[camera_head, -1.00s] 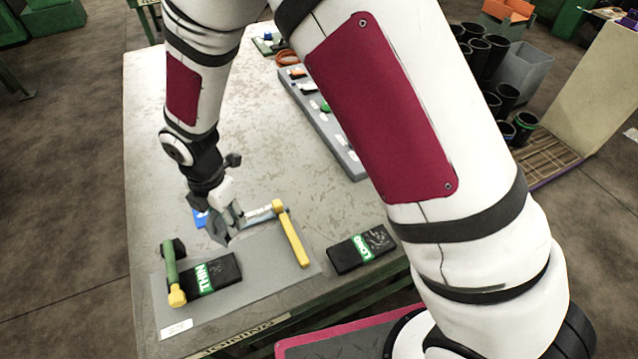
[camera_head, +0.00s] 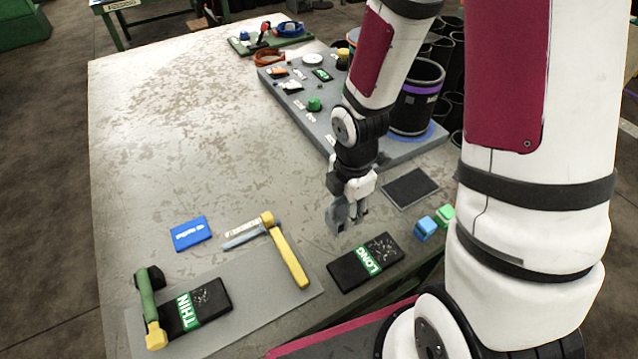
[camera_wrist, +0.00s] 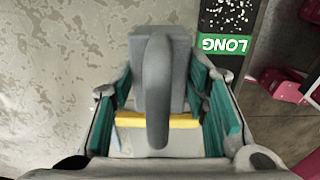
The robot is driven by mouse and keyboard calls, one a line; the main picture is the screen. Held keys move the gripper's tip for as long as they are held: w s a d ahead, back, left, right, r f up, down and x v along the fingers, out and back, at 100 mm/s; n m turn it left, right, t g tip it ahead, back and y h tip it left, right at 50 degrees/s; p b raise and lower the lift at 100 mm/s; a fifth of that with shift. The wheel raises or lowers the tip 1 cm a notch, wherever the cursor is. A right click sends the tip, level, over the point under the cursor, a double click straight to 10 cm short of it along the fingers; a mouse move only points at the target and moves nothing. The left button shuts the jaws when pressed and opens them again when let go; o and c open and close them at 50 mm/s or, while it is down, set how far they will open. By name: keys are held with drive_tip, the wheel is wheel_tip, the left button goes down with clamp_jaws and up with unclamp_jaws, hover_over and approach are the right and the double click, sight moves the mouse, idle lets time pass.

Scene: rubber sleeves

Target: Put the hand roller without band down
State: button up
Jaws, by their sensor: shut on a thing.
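My gripper (camera_head: 346,222) hangs over the table just behind the black box marked LONG (camera_head: 350,272). In the wrist view its teal-padded jaws (camera_wrist: 168,112) stand either side of a grey piece with a rounded upright part, which I take for the hand roller (camera_wrist: 157,85). A yellow bar (camera_wrist: 184,121) crosses behind that part; I cannot tell whether it belongs to the roller. The LONG box also shows upper right in the wrist view (camera_wrist: 228,20).
A grey mat (camera_head: 255,290) bears a THIN box (camera_head: 212,297), a green-and-yellow tool (camera_head: 148,300) and a yellow-handled tool (camera_head: 288,255). Blue and green blocks (camera_head: 426,228) and a dark pad (camera_head: 410,188) lie to the right. The table's left middle is clear.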

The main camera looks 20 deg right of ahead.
drive_tip(key=shift+w+a+f+p, duration=0.1)
drive_tip(key=shift+w+f, duration=0.75)
drive_tip(key=shift+w, duration=1.75)
drive_tip(key=shift+w+f+p, duration=0.15)
drive_tip(key=shift+w+f, duration=0.65)
drive_tip(key=shift+w, duration=1.75)
drive_tip(key=shift+w+a+f+p, duration=0.1)
drive_tip(key=shift+w+f, duration=0.75)
drive_tip(key=shift+w, duration=1.75)
drive_tip(key=shift+f, duration=0.15)
drive_tip(key=o, duration=1.3)
